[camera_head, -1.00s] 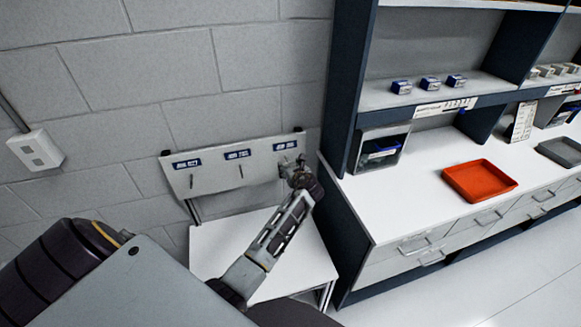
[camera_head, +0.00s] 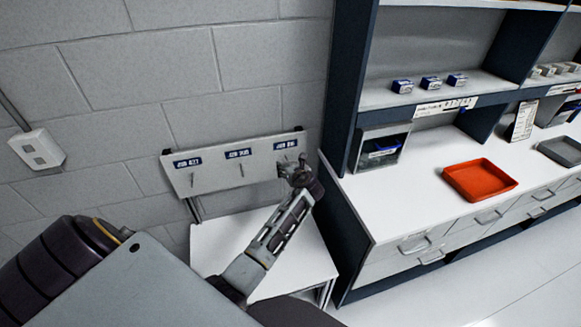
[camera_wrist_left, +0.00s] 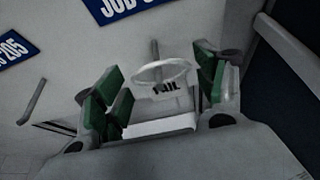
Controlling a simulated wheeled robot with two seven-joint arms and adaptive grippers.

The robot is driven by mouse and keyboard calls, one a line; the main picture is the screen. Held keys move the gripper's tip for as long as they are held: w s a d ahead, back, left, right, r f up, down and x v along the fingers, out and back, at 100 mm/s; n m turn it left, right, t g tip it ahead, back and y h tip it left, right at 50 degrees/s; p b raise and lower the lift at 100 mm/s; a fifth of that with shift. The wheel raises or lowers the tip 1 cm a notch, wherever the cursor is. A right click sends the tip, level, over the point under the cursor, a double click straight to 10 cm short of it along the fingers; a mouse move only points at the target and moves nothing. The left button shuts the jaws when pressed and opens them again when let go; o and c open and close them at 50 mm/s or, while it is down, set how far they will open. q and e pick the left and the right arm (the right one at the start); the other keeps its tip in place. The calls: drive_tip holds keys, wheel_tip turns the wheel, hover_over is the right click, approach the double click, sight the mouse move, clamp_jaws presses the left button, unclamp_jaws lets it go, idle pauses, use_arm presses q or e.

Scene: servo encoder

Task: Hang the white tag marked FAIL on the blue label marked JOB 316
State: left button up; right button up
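The white tag marked FAIL (camera_wrist_left: 165,87) is between my left gripper's fingers in the left wrist view, its pale ring at a thin peg (camera_wrist_left: 154,50). I cannot tell whether the ring is around the peg. My left gripper (camera_wrist_left: 163,85) has its green pads wide apart, with the tag in the gap. The blue label (camera_wrist_left: 122,5), cut off after JOB, lies above. In the head view the right-hand label (camera_head: 286,145) is just above my left gripper (camera_head: 291,168); the tag cannot be made out there. My right gripper is out of view.
The pale board (camera_head: 216,180) carries two more blue labels (camera_head: 187,163) (camera_head: 238,153) with pegs below. A white table (camera_head: 222,235) stands under it. A dark shelf unit with a white worktop (camera_head: 400,205) and red tray (camera_head: 480,180) is to the right.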

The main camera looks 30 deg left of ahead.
use_arm(q)
drive_tip(key=shift+o, duration=0.5)
drive_tip(key=shift+d, duration=0.1)
drive_tip(key=v, duration=1.2)
idle(0.6)
